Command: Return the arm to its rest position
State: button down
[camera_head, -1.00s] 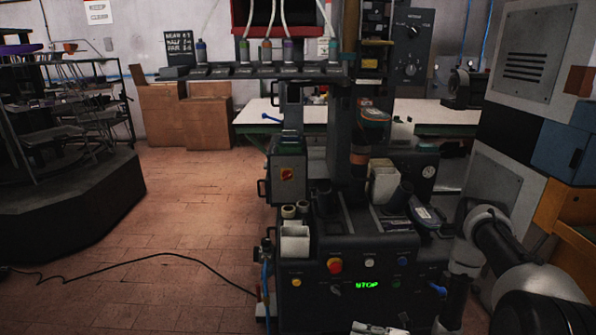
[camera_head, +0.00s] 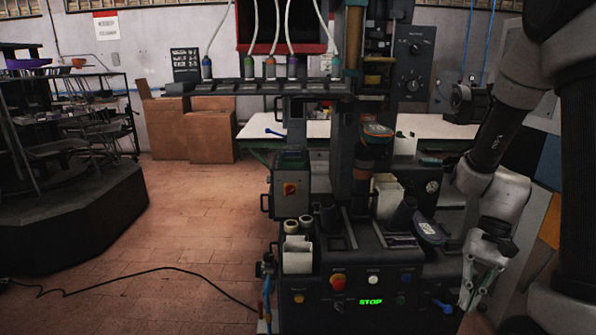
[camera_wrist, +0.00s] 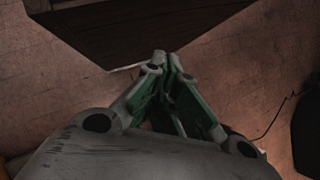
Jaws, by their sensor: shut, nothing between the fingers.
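My arm comes in at the right of the head view, folded with its upper links raised and the wrist hanging down. My gripper (camera_head: 467,306) points downward just right of the heel press (camera_head: 350,265). In the wrist view, my gripper (camera_wrist: 168,62) has its green-sided fingers meeting at the tips, shut with nothing between them. The press is dark, with a lit green STOP display (camera_head: 371,301) and a red knob (camera_head: 338,281) on its front panel. I cannot tell how far the gripper is from the press side.
A black cable (camera_head: 130,272) lies on the tiled floor at left. A dark platform with racks (camera_head: 75,215) stands at far left. Cardboard boxes (camera_head: 205,138) and a white table (camera_head: 310,130) are at the back.

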jog(key=s+r+n+t+h, duration=0.2)
jog(key=r+n+t, duration=0.1)
jog(key=r, duration=0.7)
jog(key=s+d+r+n+t+h, duration=0.1)
jog(key=s+r+n+t+h, duration=0.1)
jog(key=r+t, duration=0.4)
notch_tip(320, 180, up, 4)
jog(key=shift+s+d+r+n+h, duration=0.2)
jog(key=shift+d+r+n+h, duration=0.1)
jog(key=shift+n, duration=0.3)
